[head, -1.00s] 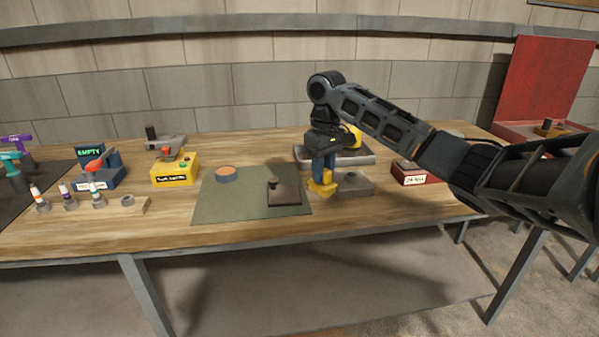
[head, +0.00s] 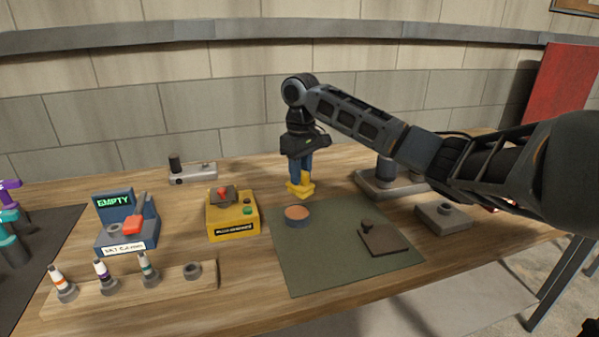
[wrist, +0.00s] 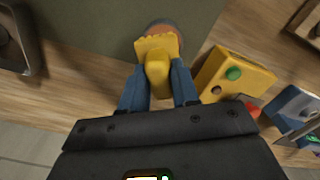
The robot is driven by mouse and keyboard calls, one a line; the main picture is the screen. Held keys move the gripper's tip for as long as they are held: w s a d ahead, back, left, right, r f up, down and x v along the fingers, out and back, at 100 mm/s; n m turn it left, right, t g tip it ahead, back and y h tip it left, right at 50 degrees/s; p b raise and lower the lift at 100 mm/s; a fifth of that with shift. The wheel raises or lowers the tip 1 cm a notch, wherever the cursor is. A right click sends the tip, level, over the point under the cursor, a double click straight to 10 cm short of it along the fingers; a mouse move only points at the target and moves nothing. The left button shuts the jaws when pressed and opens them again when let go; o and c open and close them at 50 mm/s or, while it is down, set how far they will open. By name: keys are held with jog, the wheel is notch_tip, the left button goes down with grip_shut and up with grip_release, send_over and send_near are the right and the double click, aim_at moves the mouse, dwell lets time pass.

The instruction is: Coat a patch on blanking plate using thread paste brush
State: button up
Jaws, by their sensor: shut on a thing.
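My gripper (head: 300,168) is shut on the yellow thread paste brush (head: 300,188), bristle end down. In the wrist view the brush (wrist: 157,68) sits between my blue fingers. A round dark pot (head: 297,216) with a tan top, seemingly the paste, stands at the mat's back left corner. The brush is close above or behind it; contact cannot be told. The pot is partly hidden behind the brush in the wrist view (wrist: 172,27). A flat dark brown plate with a knob (head: 393,239), seemingly the blanking plate, lies on the mat's right side, apart from the brush.
The green mat (head: 320,265) has bare room around the plate. A yellow box with buttons (head: 233,216) stands left of the pot. A blue EMPTY-display unit (head: 125,222) and a wooden rack of bottles (head: 125,292) are farther left. A grey block (head: 444,217) sits right.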

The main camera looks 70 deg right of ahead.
aim_at(297, 194)
jog(key=shift+w, duration=0.55)
jog(key=shift+f+b, duration=1.4)
jog(key=shift+f, duration=1.55)
jog(key=shift+f, duration=0.6)
dwell(0.5)
notch_tip(297, 194, up, 2)
jog(key=p, duration=0.3)
jog(key=shift+r, duration=2.6)
jog(key=shift+s+a, duration=0.1)
